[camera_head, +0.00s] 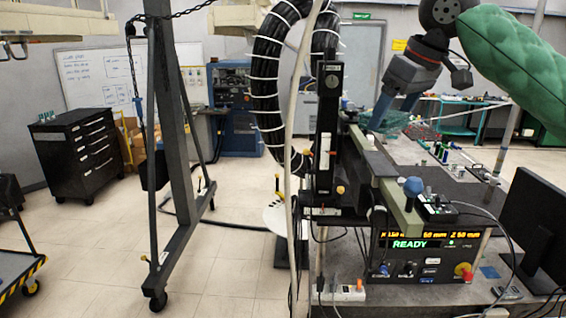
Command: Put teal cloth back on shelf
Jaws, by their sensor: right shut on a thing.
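My right gripper (391,113) comes in from the upper right, its two blue fingers pointing down. A bit of teal cloth (394,123) shows at and below the fingertips, and the gripper is shut on it. Most of the cloth is small in view and partly hidden behind the bench equipment, so its full shape cannot be told. A teal-framed shelf or bench (463,122) stands farther back on the right. I cannot tell whether it is the cloth's shelf. My left gripper is not in view.
A bench machine with a lit READY panel (425,244) stands below the gripper, beside a black monitor (542,225). A large black coil (266,85) and grey hoist frame (178,150) stand to the left. A black drawer cabinet (78,152) is far left. Open floor lies between.

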